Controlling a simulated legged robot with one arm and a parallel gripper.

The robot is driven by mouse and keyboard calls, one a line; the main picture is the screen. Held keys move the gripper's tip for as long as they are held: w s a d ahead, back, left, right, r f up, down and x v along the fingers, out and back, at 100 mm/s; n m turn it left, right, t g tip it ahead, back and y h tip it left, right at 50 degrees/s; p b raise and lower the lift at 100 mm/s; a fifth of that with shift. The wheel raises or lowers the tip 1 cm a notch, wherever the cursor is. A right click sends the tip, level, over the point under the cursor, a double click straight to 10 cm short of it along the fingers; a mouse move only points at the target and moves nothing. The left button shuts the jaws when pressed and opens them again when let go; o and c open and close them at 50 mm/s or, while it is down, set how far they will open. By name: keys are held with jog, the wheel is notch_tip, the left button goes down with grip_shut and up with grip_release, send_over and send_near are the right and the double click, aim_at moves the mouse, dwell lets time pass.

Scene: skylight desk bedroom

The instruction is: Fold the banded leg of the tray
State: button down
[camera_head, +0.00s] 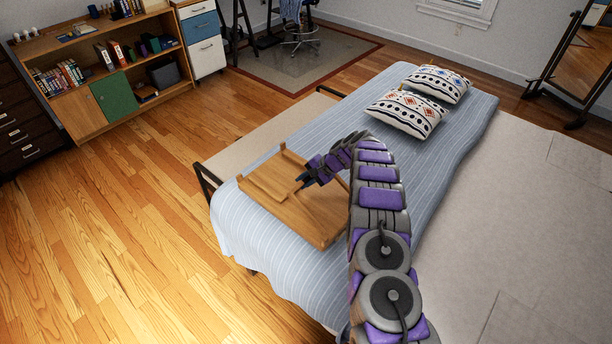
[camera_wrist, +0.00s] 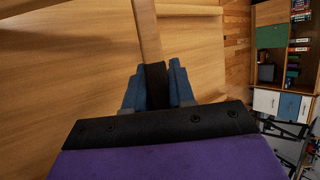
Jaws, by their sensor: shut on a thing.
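The wooden tray (camera_head: 318,216) lies on the striped bed. In the wrist view its wooden underside or board (camera_wrist: 60,80) fills the left and middle. A narrow wooden leg (camera_wrist: 147,30) with a black band (camera_wrist: 156,78) comes down from the top of the wrist view. My gripper (camera_wrist: 158,82) is shut on the banded part, with a blue finger on each side of the black band. In the head view my gripper (camera_head: 302,180) is over the tray, and its fingertips and the band are too small to make out clearly.
The bed (camera_head: 290,285) has a striped cover and two patterned pillows (camera_head: 405,112) at its far end. A bookcase (camera_head: 105,92) and a drawer cabinet (camera_head: 203,42) stand at the back left. Wooden floor (camera_head: 100,220) is clear left of the bed.

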jog(key=shift+w+a+f, duration=0.1)
jog(key=shift+w+f, duration=0.05)
jog(key=shift+f, duration=0.4)
jog(key=shift+w+a+f, duration=0.1)
jog(key=shift+f, duration=0.4)
jog(key=c, duration=1.1)
grip_release()
jog(key=shift+d, duration=0.1)
jog(key=v, duration=1.7)
jog(key=shift+d, duration=0.25)
jog(key=shift+a+r, duration=0.1)
jog(key=shift+r, duration=0.05)
